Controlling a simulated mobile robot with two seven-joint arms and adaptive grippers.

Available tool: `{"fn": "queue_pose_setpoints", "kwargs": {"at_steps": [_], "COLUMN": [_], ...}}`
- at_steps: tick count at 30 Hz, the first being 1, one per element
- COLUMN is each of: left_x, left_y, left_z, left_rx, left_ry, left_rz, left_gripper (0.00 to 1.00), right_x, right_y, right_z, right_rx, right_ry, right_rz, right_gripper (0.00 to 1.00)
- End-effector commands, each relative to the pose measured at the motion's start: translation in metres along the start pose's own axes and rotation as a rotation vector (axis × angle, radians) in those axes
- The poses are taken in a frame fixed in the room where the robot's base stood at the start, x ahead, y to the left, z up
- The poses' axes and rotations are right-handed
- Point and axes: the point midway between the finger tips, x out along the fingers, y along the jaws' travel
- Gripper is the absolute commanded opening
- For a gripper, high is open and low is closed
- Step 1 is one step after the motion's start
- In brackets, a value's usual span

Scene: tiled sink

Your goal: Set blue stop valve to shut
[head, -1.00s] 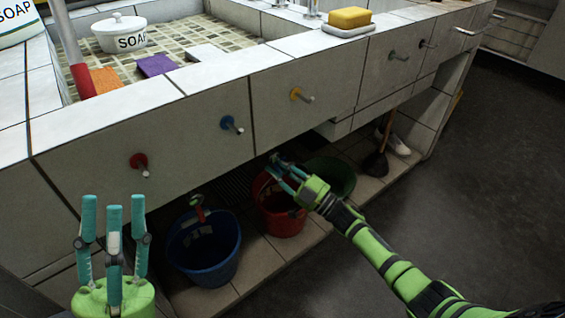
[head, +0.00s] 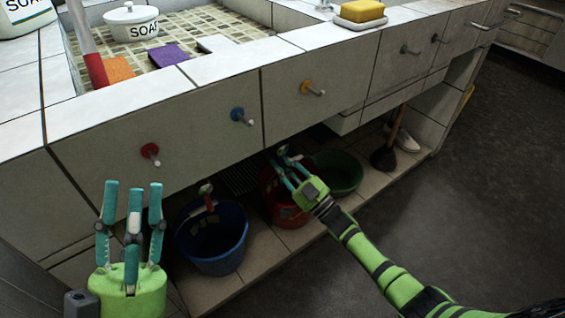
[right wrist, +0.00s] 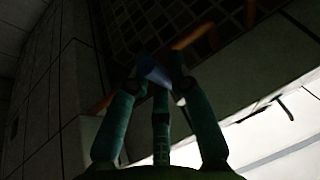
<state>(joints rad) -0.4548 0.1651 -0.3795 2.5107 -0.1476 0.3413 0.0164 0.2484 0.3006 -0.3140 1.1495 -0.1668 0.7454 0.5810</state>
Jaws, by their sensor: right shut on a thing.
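The blue stop valve (right wrist: 152,70) shows as a blue handle between my right gripper's fingers in the dark right wrist view. My right gripper (right wrist: 150,72) is shut on this handle. The handle's angle is hard to read, and the fingers cover part of it. In the head view, my right gripper (head: 283,155) reaches under the counter's front edge, above the red bucket, and the valve itself cannot be made out. My left gripper (head: 133,190) is open and empty, with its fingers pointing up in front of the cabinet at the left.
Blue (head: 213,240), red (head: 287,214) and green (head: 340,172) buckets stand below, with a plunger (head: 384,157) further right. The floor at the right is clear.

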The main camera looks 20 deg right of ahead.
Motion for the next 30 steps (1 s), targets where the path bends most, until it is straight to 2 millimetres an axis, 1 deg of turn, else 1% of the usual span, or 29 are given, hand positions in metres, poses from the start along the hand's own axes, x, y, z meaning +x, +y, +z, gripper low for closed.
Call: {"fn": "queue_pose_setpoints", "kwargs": {"at_steps": [2, 3, 4, 5, 14, 17, 20, 27, 30], "left_x": [0.0, 0.0, 0.0, 0.0, 0.001, 0.001, 0.001, 0.0, 0.0], "left_y": [0.0, 0.0, 0.0, 0.0, 0.0, 0.001, 0.0, 0.0, 0.0], "left_z": [0.0, 0.0, 0.0, 0.0, 0.0, 0.0, -0.001, -0.001, -0.001], "left_rx": [0.0, 0.0, 0.0, 0.0, 0.0, -0.001, -0.001, -0.001, -0.001], "left_ry": [0.001, 0.001, 0.002, 0.002, 0.007, 0.007, 0.007, 0.006, 0.006], "left_rz": [0.0, 0.0, 0.0, 0.0, 0.002, 0.001, 0.001, 0.0, 0.0], "left_gripper": [0.4, 0.4, 0.4, 0.4, 0.4, 0.4, 0.4, 0.4, 0.4], "right_x": [0.001, 0.001, 0.001, 0.001, 0.0, -0.006, -0.021, -0.072, -0.091], "right_y": [-0.002, -0.002, -0.002, -0.002, -0.001, 0.0, -0.001, -0.001, -0.001], "right_z": [0.0, 0.0, 0.0, 0.0, 0.0, 0.001, 0.001, 0.001, 0.001], "right_rx": [0.004, 0.004, 0.004, 0.003, 0.001, 0.001, 0.001, 0.001, 0.002], "right_ry": [0.003, 0.003, 0.003, 0.003, 0.001, -0.001, -0.003, -0.004, -0.001], "right_rz": [-0.002, -0.002, -0.003, -0.002, -0.001, -0.001, -0.001, -0.002, -0.001], "right_gripper": [0.0, 0.33, 0.45, 0.46, 0.46, 0.46, 0.46, 0.46, 0.46]}}
